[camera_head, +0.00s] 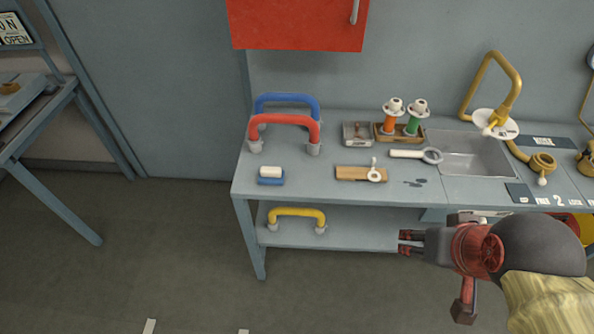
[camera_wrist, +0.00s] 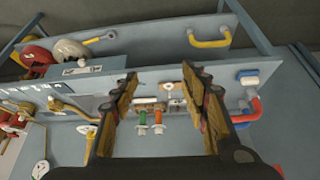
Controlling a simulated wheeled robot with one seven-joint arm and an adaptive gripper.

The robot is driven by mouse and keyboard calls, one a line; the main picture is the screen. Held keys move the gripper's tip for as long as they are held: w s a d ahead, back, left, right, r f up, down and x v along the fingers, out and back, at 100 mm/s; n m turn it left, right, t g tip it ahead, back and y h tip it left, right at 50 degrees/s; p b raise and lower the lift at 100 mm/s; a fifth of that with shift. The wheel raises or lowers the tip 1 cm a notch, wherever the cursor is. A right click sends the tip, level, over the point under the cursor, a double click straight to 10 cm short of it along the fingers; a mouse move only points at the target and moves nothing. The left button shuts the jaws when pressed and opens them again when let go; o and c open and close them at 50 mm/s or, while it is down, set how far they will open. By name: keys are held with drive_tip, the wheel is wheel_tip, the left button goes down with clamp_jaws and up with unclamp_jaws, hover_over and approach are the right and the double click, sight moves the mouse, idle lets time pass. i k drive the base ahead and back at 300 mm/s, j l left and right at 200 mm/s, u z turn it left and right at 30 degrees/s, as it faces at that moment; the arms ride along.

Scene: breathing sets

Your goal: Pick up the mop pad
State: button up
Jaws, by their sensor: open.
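A small pad with a white top and blue base, which looks like the mop pad (camera_head: 270,176), lies at the front left of the grey counter. It also shows at the right of the wrist view (camera_wrist: 247,78). My gripper (camera_head: 404,242) is in front of the counter, to the right of the pad and well apart from it. In the wrist view my gripper (camera_wrist: 160,86) has its two fingers spread, with nothing held between them.
A red handle (camera_head: 284,121) and a blue handle (camera_head: 287,98) stand behind the pad. A wooden block (camera_head: 350,173) lies to its right. A yellow handle (camera_head: 297,213) stands on the lower shelf. A sink (camera_head: 470,153) is at the right. The floor at front left is clear.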

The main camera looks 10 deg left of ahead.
sight(269, 176)
drive_tip(key=i+j+z, duration=0.2)
drive_tip(key=j+z, duration=0.25)
drive_tip(key=j, duration=0.45)
drive_tip(key=j+z, duration=0.45)
drive_tip(key=j, duration=0.45)
drive_tip(key=i, duration=0.05)
